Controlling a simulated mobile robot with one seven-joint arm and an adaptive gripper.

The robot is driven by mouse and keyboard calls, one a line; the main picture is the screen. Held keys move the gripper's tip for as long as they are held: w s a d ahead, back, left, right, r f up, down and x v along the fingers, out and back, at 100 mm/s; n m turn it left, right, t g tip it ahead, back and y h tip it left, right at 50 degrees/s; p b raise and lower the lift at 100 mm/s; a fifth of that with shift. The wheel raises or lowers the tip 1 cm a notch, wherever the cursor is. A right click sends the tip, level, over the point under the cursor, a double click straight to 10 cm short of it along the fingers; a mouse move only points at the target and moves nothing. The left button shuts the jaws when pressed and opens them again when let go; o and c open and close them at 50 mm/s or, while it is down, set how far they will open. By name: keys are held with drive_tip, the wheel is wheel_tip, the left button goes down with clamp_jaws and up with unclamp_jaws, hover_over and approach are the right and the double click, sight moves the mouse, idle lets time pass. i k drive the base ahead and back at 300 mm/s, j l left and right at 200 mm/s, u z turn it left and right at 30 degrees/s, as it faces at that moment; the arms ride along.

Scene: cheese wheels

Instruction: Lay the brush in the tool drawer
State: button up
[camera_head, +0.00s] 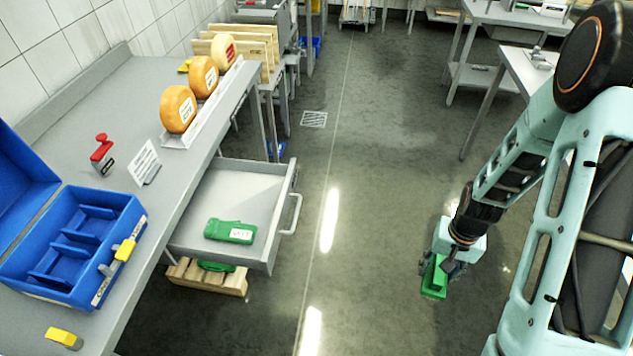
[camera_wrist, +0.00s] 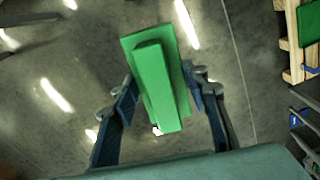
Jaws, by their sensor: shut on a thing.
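The green brush (camera_head: 433,277) is in my gripper (camera_head: 441,266), held above open floor to the right of the drawer. In the wrist view the brush (camera_wrist: 160,85) shows as a flat green plate with a raised green block, between the two dark fingers of my gripper (camera_wrist: 160,92). Its bristles cannot be made out. The tool drawer (camera_head: 270,190) is pulled out from under the counter at left. A green item with a white label (camera_head: 230,231) lies in its front part; the rest of its visible floor is bare. My gripper and the brush are apart from the drawer.
The counter (camera_head: 105,215) holds an open blue case (camera_head: 125,215), a red-handled stamp (camera_head: 102,155), a small sign (camera_head: 145,162) and several cheese wheels (camera_head: 178,109). A wooden pallet (camera_head: 205,277) stands below the drawer. Floor between drawer and arm is clear.

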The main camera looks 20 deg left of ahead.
sight(236, 189)
drive_tip(key=i, duration=2)
drive_tip(key=i+u, duration=0.3)
drive_tip(key=i+l+u, duration=0.1)
drive_tip(key=i+u, duration=0.2)
drive_tip(key=u, duration=2.2)
drive_tip(key=k+j, duration=0.05)
drive_tip(key=j, duration=0.05)
